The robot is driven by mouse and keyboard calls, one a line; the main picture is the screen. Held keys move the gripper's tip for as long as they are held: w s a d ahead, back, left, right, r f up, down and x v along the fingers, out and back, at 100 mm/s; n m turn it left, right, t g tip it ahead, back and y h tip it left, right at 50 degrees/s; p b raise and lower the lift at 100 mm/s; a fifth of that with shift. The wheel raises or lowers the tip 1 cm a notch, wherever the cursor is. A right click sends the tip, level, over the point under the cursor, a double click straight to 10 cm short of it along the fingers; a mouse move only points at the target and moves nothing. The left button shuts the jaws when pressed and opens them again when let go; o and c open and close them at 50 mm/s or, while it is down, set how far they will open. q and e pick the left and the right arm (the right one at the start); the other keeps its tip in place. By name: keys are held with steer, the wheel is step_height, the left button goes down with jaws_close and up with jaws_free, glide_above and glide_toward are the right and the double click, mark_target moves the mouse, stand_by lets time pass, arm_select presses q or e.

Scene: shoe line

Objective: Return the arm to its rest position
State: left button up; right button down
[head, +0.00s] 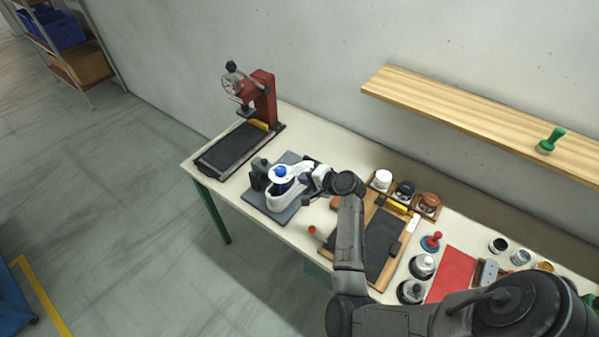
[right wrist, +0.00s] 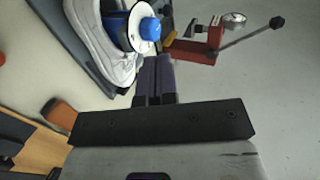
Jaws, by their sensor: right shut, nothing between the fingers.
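My right gripper (head: 304,182) is at the end of my right arm, which reaches in from the lower right over the workbench (head: 313,150). In the right wrist view its fingers (right wrist: 155,78) are together with nothing between them. Just past the fingertips are a white shoe (right wrist: 97,40) and a blue knob (right wrist: 150,29) above it; I cannot tell whether anything touches. The shoe (head: 287,198) sits on a dark grey fixture plate (head: 258,199) in the head view. My left gripper is not in view.
A red press (head: 263,95) stands at the bench's far left end. A wooden shelf (head: 470,112) with a green-handled tool (head: 552,139) is on the wall. Wooden trays, jars, a red mat (head: 452,274) and a red-handled stamp (head: 432,241) crowd the right side.

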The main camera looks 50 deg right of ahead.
steer(key=shift+n, duration=0.3)
steer(key=s+a+r+n+g+h+p, duration=0.25)
steer(key=s+a+r+n, duration=0.25)
steer(key=a+r+n, duration=0.65)
steer(key=s+a+f+n+g+y+p, duration=0.15)
steer(key=s+a+n+g+p, duration=0.35)
steer(key=s+a, duration=0.75)
steer(key=s+f+n+g+p, duration=0.1)
steer(key=s+f, duration=0.5)
steer(key=s, duration=0.6)
steer(key=shift+s+a+n+g, duration=0.3)
steer(key=shift+s+n+g, duration=0.05)
steer(key=shift+s+n, duration=0.1)
